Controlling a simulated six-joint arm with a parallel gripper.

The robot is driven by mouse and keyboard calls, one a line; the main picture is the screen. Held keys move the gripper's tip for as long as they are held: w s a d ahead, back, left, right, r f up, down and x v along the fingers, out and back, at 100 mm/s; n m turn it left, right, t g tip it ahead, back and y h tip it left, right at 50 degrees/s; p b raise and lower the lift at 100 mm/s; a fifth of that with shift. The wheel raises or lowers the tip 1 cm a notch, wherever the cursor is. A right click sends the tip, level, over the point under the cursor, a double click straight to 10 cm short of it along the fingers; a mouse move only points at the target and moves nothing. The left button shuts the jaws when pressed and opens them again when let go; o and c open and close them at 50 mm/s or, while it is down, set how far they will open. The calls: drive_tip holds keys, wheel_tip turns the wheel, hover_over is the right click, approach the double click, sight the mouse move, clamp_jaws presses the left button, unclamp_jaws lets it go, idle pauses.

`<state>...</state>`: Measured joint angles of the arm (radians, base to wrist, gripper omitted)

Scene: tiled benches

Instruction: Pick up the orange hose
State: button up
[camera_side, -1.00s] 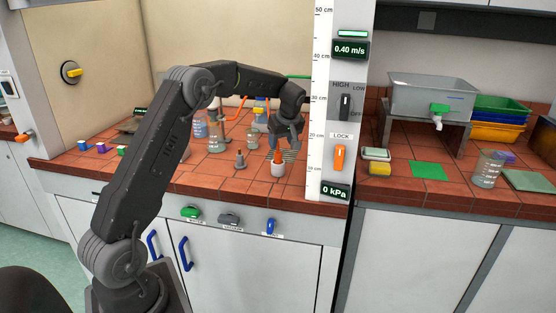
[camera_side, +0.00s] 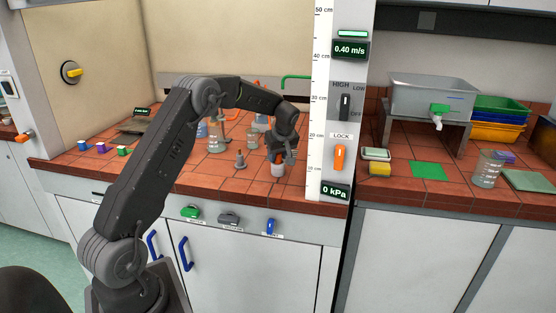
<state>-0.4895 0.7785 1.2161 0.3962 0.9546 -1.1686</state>
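The orange hose (camera_side: 237,113) is mostly hidden behind my forearm; only a little orange shows below it, at the back of the tiled bench. My gripper (camera_side: 281,156) points down over a small white cup (camera_side: 277,171) near the bench's front edge. The upright orange piece that stood in this cup is now largely covered by the fingers. I cannot tell whether the fingers are open or shut on it.
A grey cone-shaped piece (camera_side: 240,160) stands left of the cup. Glass bottles (camera_side: 216,140) stand behind it. A white ruled post (camera_side: 321,120) rises close on the right. Small coloured cubes (camera_side: 123,151) lie at the left. Bench tiles in front of the cubes are clear.

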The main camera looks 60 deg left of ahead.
drive_tip(key=c, duration=0.6)
drive_tip(key=shift+r, duration=0.1)
